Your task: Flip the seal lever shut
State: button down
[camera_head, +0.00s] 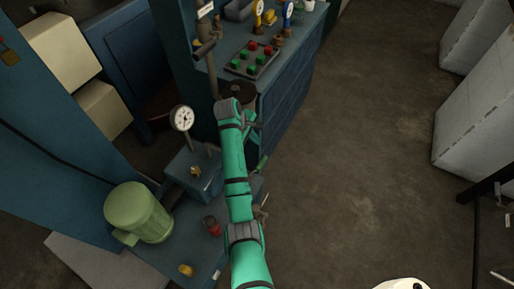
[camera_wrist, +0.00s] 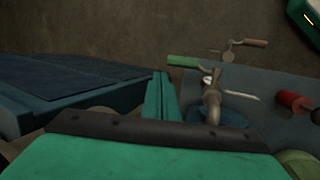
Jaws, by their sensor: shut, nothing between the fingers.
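A lever with a green grip (camera_wrist: 186,61) sticks out from a metal valve-like fitting (camera_wrist: 211,100) in the wrist view. Beyond it is a handle with a brown grip (camera_wrist: 254,43). I cannot tell which is the seal lever. In the head view a green grip (camera_head: 263,162) shows at the right edge of the low blue bench, just right of my arm. My gripper (camera_wrist: 163,84) is shut and empty, to the left of the fitting in the wrist view and apart from it. In the head view my arm hides most of the gripper.
A red knob (camera_head: 213,226) sits on the bench.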

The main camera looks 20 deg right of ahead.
jog(key=shift+w+r, duration=0.2)
jog(key=shift+r, duration=0.9)
jog(key=shift+a, duration=0.1)
jog(key=shift+f, duration=0.1)
